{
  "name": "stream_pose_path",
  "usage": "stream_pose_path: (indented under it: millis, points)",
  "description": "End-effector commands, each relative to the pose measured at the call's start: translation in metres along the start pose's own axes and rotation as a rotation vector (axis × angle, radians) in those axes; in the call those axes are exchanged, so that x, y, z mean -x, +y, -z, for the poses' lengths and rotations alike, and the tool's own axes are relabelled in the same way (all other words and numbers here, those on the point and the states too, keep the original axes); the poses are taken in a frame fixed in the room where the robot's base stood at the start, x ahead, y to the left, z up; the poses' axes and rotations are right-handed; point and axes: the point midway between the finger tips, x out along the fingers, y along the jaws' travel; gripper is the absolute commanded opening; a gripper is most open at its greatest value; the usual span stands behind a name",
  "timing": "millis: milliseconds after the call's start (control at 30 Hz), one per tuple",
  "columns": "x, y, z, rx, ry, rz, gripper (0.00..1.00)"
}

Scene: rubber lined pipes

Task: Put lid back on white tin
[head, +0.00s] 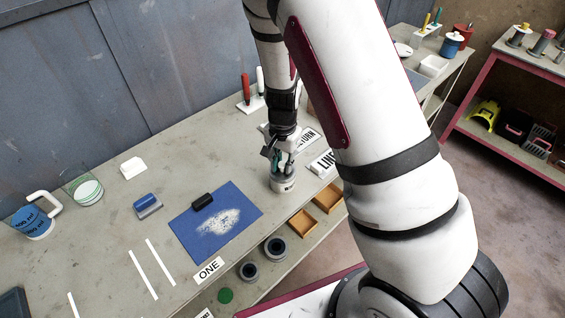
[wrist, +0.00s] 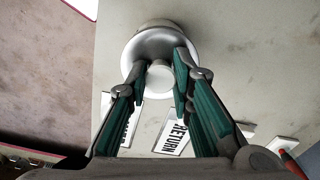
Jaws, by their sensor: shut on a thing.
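The white tin (head: 283,187) stands upright on the bench, right of the blue mat, directly below my gripper (head: 284,168). In the wrist view, the fingers of my gripper (wrist: 159,78) are closed around the pale round knob (wrist: 160,75) of the lid (wrist: 150,47). The lid is a pale round disc at the tin's top. The fingers hide part of it, and I cannot tell whether it is seated or slightly above the rim.
The blue mat (head: 195,235) holds pale powder and a black block (head: 202,201). Wooden trays (head: 302,222) and dark-centred rings (head: 275,247) sit toward the front. A glass (head: 86,190) and blue-marked jug (head: 34,221) stand left.

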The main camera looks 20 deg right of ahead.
Motion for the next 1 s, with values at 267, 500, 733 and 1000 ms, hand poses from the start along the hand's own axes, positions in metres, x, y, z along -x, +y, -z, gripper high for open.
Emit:
stream_pose_path:
  millis: [267,500,733,1000]
  points:
    - [0.0000,-0.0001,0.0001,0.000,0.000,0.000,0.00]
    - [0.0000,-0.0001,0.0001,-0.001,0.000,0.000,0.44]
    - [0.0000,0.0000,0.0001,-0.001,0.000,0.000,0.64]
    - [0.0002,0.0000,0.0001,-0.001,0.000,0.000,0.64]
